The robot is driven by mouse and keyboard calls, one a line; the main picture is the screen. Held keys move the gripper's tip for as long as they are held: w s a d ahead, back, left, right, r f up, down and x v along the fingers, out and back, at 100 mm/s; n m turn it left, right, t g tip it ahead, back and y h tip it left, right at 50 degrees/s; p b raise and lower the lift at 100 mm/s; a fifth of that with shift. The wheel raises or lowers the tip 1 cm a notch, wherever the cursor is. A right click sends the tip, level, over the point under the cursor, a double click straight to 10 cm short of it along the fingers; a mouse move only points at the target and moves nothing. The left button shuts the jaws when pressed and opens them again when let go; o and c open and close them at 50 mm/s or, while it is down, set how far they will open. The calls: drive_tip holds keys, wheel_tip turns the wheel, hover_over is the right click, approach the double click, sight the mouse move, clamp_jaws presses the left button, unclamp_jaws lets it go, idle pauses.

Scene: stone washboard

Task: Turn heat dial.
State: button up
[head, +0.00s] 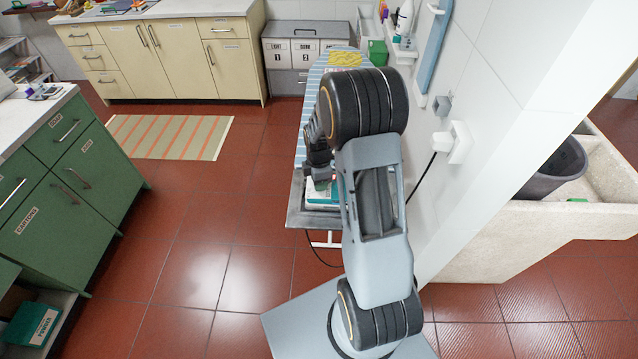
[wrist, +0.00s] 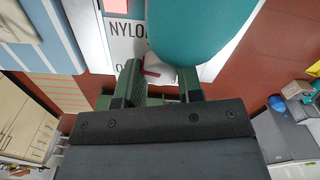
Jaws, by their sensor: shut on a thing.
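A white and teal iron (head: 322,195) rests on the grey end plate (head: 299,217) of the ironing board, partly hidden by my arm. In the wrist view its rounded teal body (wrist: 198,28) fills the upper middle, beside a white panel lettered "NYLO…" (wrist: 125,32), the rest hidden. The white heat dial (wrist: 160,73) has a red mark and sits between my fingertips. My gripper (wrist: 158,80) is shut on the dial, one finger on each side. In the head view my gripper (head: 321,178) is low over the iron, and the dial is hidden there.
The striped ironing board (head: 312,108) extends away with a yellow cloth (head: 345,59) on it. A white tiled wall with a socket (head: 455,142) and black cord is close on the right. Green cabinets (head: 75,185) stand left; the red tiled floor between is open.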

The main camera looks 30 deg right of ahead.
drive_tip(key=m+b, duration=0.2)
drive_tip(key=m, duration=0.3)
drive_tip(key=shift+f+m, duration=0.1)
drive_tip(key=shift+m, duration=0.2)
drive_tip(key=m+b, duration=0.2)
drive_tip(key=m, duration=0.3)
drive_tip(key=shift+m, duration=0.3)
drive_tip(key=o, duration=0.9)
wheel_tip(320, 180, up, 14)
drive_tip(key=shift+r+b, duration=0.1)
drive_tip(key=shift+b, duration=0.5)
